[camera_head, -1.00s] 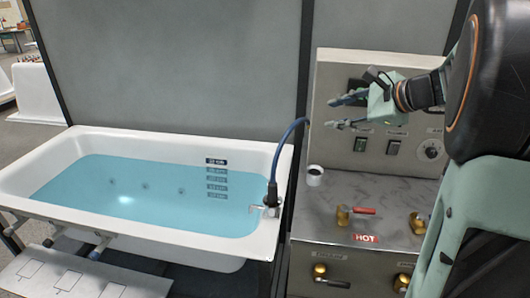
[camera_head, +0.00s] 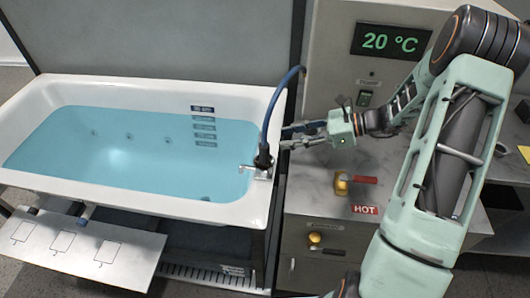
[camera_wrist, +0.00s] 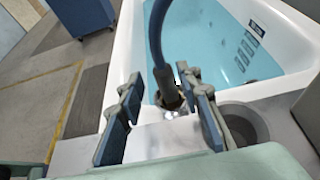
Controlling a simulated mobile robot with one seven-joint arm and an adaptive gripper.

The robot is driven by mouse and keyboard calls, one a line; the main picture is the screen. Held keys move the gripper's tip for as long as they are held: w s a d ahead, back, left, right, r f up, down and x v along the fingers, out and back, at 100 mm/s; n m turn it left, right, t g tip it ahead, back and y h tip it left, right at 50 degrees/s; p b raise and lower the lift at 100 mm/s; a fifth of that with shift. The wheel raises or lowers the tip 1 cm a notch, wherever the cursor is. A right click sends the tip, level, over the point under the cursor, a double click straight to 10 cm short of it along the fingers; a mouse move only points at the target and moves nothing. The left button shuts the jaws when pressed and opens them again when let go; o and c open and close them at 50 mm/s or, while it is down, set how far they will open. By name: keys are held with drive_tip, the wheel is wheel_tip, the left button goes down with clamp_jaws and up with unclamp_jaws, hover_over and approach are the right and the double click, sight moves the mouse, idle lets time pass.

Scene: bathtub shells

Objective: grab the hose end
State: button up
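The blue hose (camera_head: 271,108) arcs down from the panel at the tub's right end. Its dark end (camera_head: 264,158) sits upright at a metal fitting (camera_head: 255,171) on the tub's rim. My gripper (camera_head: 284,139) is to the right of the hose end, pointing left at it. In the wrist view the open fingers (camera_wrist: 165,120) have blue pads. The hose (camera_wrist: 157,40) and its dark end (camera_wrist: 168,92) show between and beyond the fingertips. I cannot tell whether either finger touches the hose.
The white bathtub (camera_head: 130,88) holds blue water. A grey cup (camera_wrist: 246,122) stands close to the right finger in the wrist view. A display (camera_head: 390,41) reads 20 °C.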

sight(265, 140)
drive_tip(key=x, duration=0.4)
drive_tip(key=p+x, duration=0.1)
drive_tip(key=x, duration=0.3)
drive_tip(key=shift+a+r, duration=0.1)
drive_tip(key=shift+r, duration=0.15)
clamp_jaws()
